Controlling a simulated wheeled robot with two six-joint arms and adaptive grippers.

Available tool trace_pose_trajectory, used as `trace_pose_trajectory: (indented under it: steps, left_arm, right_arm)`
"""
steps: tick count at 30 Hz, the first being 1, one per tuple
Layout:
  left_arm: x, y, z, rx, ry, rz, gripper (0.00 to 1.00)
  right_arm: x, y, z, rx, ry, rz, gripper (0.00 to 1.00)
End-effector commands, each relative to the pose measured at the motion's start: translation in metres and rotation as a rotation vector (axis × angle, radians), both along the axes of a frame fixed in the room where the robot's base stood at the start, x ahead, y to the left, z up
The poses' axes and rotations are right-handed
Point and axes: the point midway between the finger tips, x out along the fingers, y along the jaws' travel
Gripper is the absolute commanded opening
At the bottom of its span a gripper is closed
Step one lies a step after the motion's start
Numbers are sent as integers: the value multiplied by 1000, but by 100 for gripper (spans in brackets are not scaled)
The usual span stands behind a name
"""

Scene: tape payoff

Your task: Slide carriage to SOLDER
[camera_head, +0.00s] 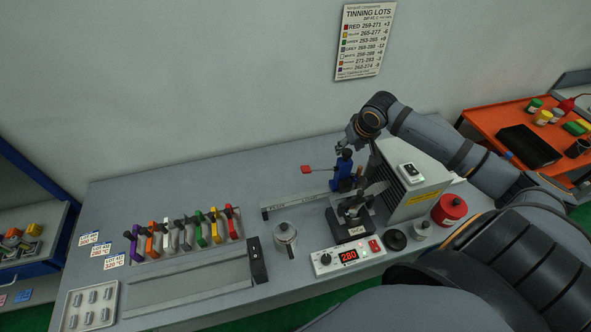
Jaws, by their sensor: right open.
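The blue carriage (343,173) stands upright on a pale rail (290,206) behind the black solder station (347,226). A red paddle-shaped piece (307,169) sticks out to the left beside the carriage's upper part. My right gripper (348,148) comes down from above to the top of the carriage. It is open, and its fingers are small and dark here, so I cannot tell if they touch the carriage. The rail's left end bears small lettering too faint to read surely. My left gripper is not in view.
A grey unit (409,180) stands right of the carriage. A control box (347,257) reading 280 and a metal pot (285,238) are in front. Several coloured clamps (182,235) stand in a row at left. A red container (449,210) is at right. The back-left table is clear.

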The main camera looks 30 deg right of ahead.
Motion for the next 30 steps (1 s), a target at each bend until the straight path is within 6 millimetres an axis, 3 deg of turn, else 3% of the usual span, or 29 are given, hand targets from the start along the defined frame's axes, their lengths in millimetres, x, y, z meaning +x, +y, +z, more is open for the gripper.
trace_pose_trajectory:
  steps: [12,30]
  left_arm:
    - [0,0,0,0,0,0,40]
    - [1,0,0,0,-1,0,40]
  right_arm:
    - [0,0,36,-1,0,1,51]
    - [0,0,38,0,0,0,51]
